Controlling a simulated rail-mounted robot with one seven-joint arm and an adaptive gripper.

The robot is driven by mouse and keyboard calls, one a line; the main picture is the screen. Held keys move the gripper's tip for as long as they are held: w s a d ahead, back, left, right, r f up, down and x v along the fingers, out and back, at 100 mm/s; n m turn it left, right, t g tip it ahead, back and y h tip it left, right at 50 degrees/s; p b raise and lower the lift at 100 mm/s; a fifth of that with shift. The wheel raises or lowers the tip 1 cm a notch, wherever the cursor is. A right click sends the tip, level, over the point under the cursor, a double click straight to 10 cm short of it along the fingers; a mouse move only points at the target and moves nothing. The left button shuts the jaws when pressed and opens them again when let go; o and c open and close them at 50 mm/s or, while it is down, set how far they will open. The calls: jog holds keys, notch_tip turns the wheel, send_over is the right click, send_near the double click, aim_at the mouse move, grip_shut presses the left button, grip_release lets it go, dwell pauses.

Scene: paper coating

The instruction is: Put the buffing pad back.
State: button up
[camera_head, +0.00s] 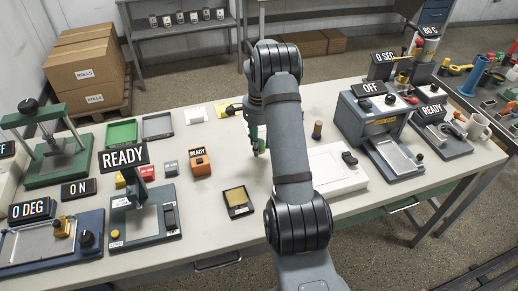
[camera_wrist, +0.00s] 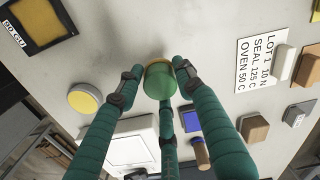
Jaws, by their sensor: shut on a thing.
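My gripper (camera_wrist: 158,88) has teal fingers closed around a small round piece (camera_wrist: 159,78), green with a paler tan-green part, which looks like the buffing pad. It is above the pale table; I cannot tell the gap beneath it. In the head view my gripper (camera_head: 259,143) is partly hidden by my arm, and the held piece cannot be made out. A round yellow disc with a pale rim (camera_wrist: 84,98) lies on the table left of the fingers in the wrist view; I cannot tell whether it is the pad's place.
A framed gold tile (camera_head: 238,201) lies nearer the front edge. A white flat unit (camera_head: 322,168) and a wooden-handled tool (camera_head: 317,130) stand right of my gripper. An orange READY device (camera_head: 200,163) stands left. A printed lot card (camera_wrist: 262,66) lies beside the fingers.

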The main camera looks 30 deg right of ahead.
jog(key=shift+f+p, duration=0.45)
jog(key=shift+f, duration=1.5)
jog(key=shift+f, duration=0.2)
jog(key=o, duration=1.1)
jog(key=shift+r, duration=0.15)
notch_tip(320, 180, up, 12)
jog(key=shift+s+r+b, duration=0.1)
jog(key=shift+b, duration=0.35)
